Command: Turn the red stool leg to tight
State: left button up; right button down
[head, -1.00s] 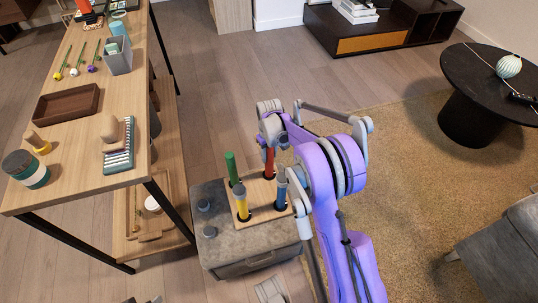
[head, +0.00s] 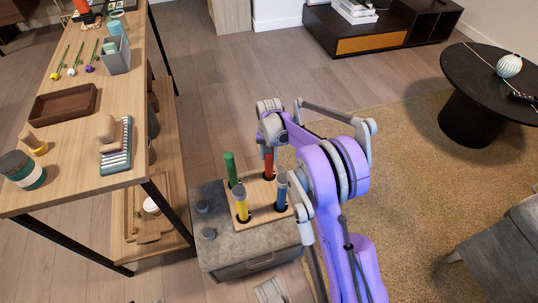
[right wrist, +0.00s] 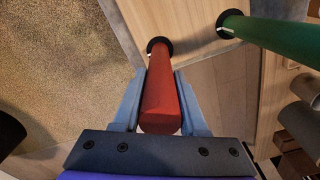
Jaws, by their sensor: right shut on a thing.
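The red stool leg (head: 269,163) stands upright in a socket at the back of a square wooden stool seat (head: 262,214). My right gripper (head: 271,140) is shut on the upper part of the red leg. In the right wrist view the red leg (right wrist: 161,100) lies between the two fingers of my right gripper (right wrist: 159,105), and its far end meets a black socket ring. A green leg (head: 231,168), a yellow leg (head: 241,203) and a blue leg (head: 281,193) stand in the other sockets. The green leg (right wrist: 270,38) also shows in the right wrist view. My left gripper is not clearly visible.
The seat lies on a grey cabinet (head: 225,243) with small dark knobs at its left. A long wooden workbench (head: 75,140) with trays and brushes stands to the left. A tan rug (head: 410,200) and a round black table (head: 480,75) are to the right.

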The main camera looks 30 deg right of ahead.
dwell(0.3)
jog(key=shift+c, duration=2.2)
grip_release()
notch_tip(320, 180, up, 11)
jog(key=shift+f+p, duration=0.1)
jog(key=shift+p, duration=1.15)
